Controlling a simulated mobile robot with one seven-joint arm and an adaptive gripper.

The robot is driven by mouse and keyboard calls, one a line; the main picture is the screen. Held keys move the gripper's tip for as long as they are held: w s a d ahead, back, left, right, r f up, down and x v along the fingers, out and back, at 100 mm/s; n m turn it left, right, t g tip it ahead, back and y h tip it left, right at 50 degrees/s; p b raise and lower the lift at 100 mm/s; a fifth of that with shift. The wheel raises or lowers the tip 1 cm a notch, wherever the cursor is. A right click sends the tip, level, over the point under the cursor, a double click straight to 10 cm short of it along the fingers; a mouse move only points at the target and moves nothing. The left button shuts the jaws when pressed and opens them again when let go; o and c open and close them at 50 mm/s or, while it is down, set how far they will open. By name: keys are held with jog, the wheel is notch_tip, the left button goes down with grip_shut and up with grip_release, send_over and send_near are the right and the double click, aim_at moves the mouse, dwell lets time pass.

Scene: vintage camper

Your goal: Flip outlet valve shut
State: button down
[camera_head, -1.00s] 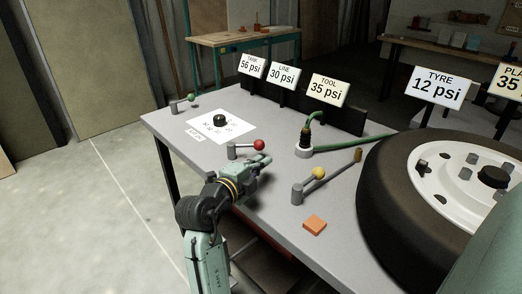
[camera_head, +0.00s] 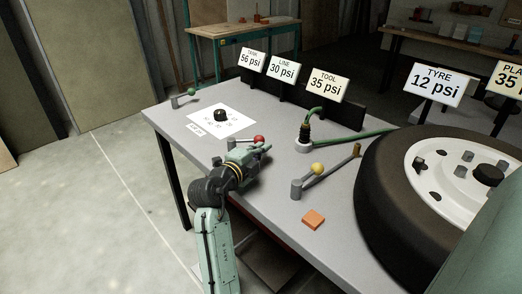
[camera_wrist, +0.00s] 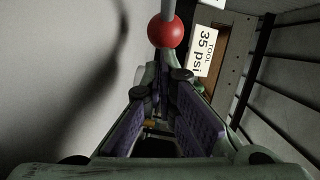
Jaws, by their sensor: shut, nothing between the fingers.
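Three levers stand on the grey bench. One has a green knob (camera_head: 191,91) at the back left, one a red knob (camera_head: 259,139) in the middle, and one a yellow knob (camera_head: 318,168) at the front right. I cannot tell which is the outlet valve; no lever label is readable. My gripper (camera_head: 264,149) is shut and empty, close beside the red knob on its near side. The red knob (camera_wrist: 165,31) also shows in the wrist view, just beyond the closed fingertips (camera_wrist: 165,72); contact is unclear. My gripper partly hides the red lever's arm.
A white sheet with a black dial (camera_head: 220,115) lies behind the red lever. A hose fitting (camera_head: 304,133), pressure signs (camera_head: 327,84) and a large tyre (camera_head: 400,240) stand to the right. An orange block (camera_head: 313,219) lies near the front edge.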

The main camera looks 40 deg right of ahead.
aim_at(263, 139)
jog(key=shift+w+d+n+t, duration=0.1)
jog(key=shift+d+n+t, duration=0.2)
jog(key=shift+t, duration=0.1)
jog(key=shift+t+y, duration=0.3)
jog(key=shift+w+d+n+t+y, duration=0.4)
jog(key=shift+d+n+t+y, duration=0.25)
jog(key=shift+n+t, duration=0.25)
jog(key=shift+w+d+n+t+y, duration=0.4)
jog(key=shift+d+n+t+y, duration=0.15)
jog(key=shift+d+n+t, duration=0.35)
jog(key=shift+w+d+b, duration=0.35)
jog(key=shift+w+d, duration=0.1)
jog(key=shift+w, duration=0.4)
jog(key=shift+w+d+b, duration=0.3)
jog(key=shift+w+d, duration=0.15)
jog(key=shift+w, duration=0.4)
